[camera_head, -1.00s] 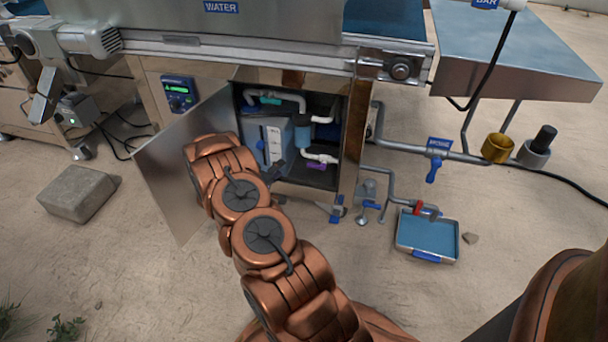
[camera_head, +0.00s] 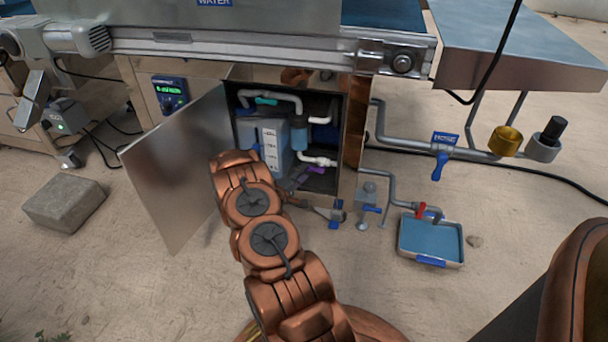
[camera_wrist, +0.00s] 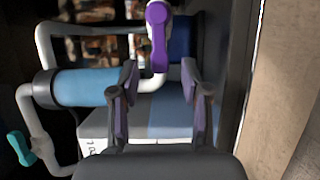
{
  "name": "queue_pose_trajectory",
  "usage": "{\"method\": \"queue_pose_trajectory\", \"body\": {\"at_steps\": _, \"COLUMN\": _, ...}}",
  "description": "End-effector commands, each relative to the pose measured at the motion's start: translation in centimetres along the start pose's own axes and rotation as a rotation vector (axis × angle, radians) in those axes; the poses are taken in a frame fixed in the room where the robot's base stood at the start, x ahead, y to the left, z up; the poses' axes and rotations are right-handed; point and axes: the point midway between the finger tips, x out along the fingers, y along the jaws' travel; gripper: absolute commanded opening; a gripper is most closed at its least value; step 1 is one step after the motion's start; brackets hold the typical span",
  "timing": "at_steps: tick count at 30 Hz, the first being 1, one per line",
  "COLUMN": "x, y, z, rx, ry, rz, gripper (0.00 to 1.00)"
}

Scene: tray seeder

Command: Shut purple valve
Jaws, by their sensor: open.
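The purple valve (camera_wrist: 158,38) is a purple lever handle on white piping inside the open cabinet. It lies ahead of my gripper in the wrist view, its lower end just beyond and between the two fingers. In the head view the purple handle (camera_head: 313,170) shows at the low right of the cabinet opening. My gripper (camera_wrist: 165,82) is open and empty, its two fingers spread apart, and no contact with the handle can be seen. In the head view my gripper (camera_head: 290,184) is at the cabinet mouth, partly hidden by my arm.
The cabinet door (camera_head: 176,172) stands open to the left. The cabinet's side wall (camera_wrist: 238,70) runs close to the right of my gripper. A blue filter (camera_wrist: 82,87), white pipes and a teal handle (camera_wrist: 20,148) are to the left. A blue tray (camera_head: 430,240) stands on the ground outside.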

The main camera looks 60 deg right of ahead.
Motion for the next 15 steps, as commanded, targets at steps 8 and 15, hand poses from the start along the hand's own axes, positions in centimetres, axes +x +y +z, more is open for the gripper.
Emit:
{"method": "queue_pose_trajectory", "body": {"at_steps": 8, "x": 1.5, "y": 0.0, "z": -0.1, "rx": 0.001, "ry": 0.003, "rz": -0.001, "gripper": 0.47}}
{"method": "queue_pose_trajectory", "body": {"at_steps": 15, "x": 1.6, "y": 0.0, "z": -0.2, "rx": 0.001, "ry": 0.003, "rz": -0.001, "gripper": 0.47}}
